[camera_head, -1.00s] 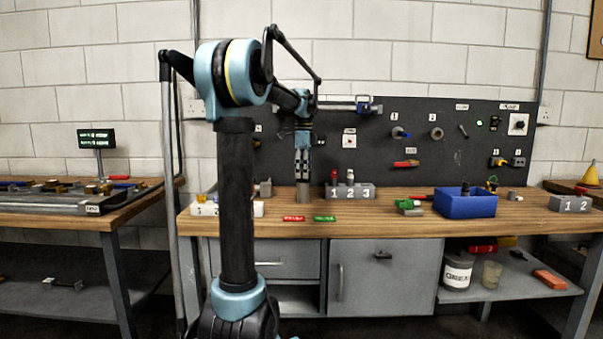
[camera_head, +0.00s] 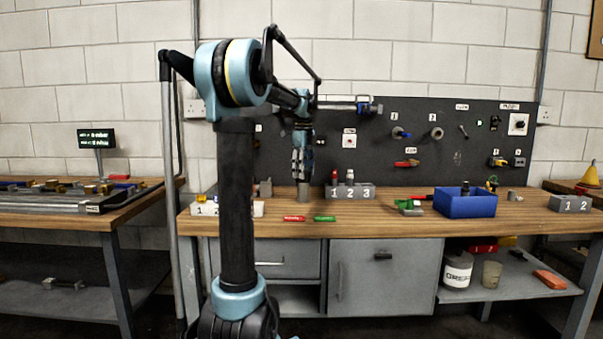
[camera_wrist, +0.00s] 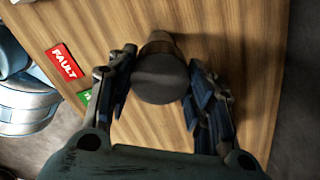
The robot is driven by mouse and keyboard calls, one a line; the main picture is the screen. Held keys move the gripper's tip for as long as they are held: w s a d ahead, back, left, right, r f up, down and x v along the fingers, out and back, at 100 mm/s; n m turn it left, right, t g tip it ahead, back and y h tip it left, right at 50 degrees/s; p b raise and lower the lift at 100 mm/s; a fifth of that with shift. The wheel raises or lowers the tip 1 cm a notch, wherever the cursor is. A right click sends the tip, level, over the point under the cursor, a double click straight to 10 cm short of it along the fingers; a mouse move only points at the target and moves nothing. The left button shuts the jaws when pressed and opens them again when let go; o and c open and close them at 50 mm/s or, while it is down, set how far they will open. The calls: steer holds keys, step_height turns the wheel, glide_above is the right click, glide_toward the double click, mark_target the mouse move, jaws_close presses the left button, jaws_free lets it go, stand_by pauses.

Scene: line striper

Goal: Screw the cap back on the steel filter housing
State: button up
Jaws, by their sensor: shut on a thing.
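The steel filter housing (camera_head: 304,190) stands upright on the wooden bench, a grey cylinder below my gripper (camera_head: 302,176). In the wrist view my gripper (camera_wrist: 160,92) has its two fingers on either side of a dark round cap (camera_wrist: 160,80), and it is shut on the cap. The cap sits right over the housing in the head view, but the fingers hide it there. I cannot tell whether its thread meets the housing.
A red FAULT label (camera_wrist: 62,61) and a green label (camera_head: 324,218) lie on the bench in front. A numbered grey block (camera_head: 350,192) stands close to the right. A blue bin (camera_head: 465,205) is farther right.

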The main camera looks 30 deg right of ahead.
steer(key=m, duration=0.4)
steer(key=shift+m, duration=0.3)
steer(key=o, duration=1.4)
steer(key=shift+c, duration=0.2)
steer(key=shift+c, duration=0.5)
